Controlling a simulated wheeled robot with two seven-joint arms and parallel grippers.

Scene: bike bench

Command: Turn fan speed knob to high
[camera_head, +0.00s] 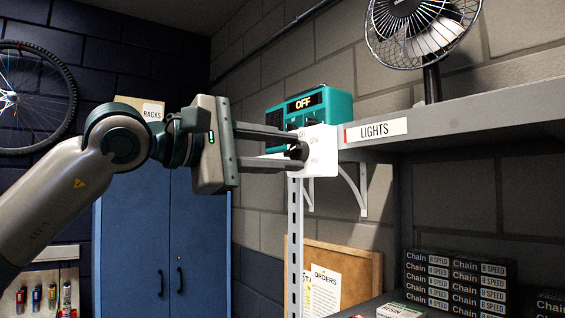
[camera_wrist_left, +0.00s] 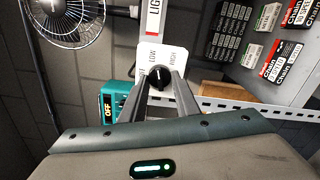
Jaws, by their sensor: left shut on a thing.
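The fan speed knob (camera_head: 299,150) is a black knob on a white dial plate (camera_head: 321,151) at the left end of the shelf. In the left wrist view the knob (camera_wrist_left: 159,76) sits between my fingertips, and the plate (camera_wrist_left: 175,55) shows the words LOW and HIGH. My left gripper (camera_head: 297,147) is shut on the knob. It also shows in the left wrist view (camera_wrist_left: 159,78). The fan (camera_head: 423,30) stands on the shelf at the upper right. My right gripper is not in view.
A teal box with an OFF display (camera_head: 305,102) stands behind the fingers. The grey shelf (camera_head: 470,112) carries a LIGHTS label (camera_head: 376,131). Chain boxes (camera_head: 452,280) are stacked below it. A blue cabinet (camera_head: 150,245) and a bike wheel (camera_head: 35,98) are at the left.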

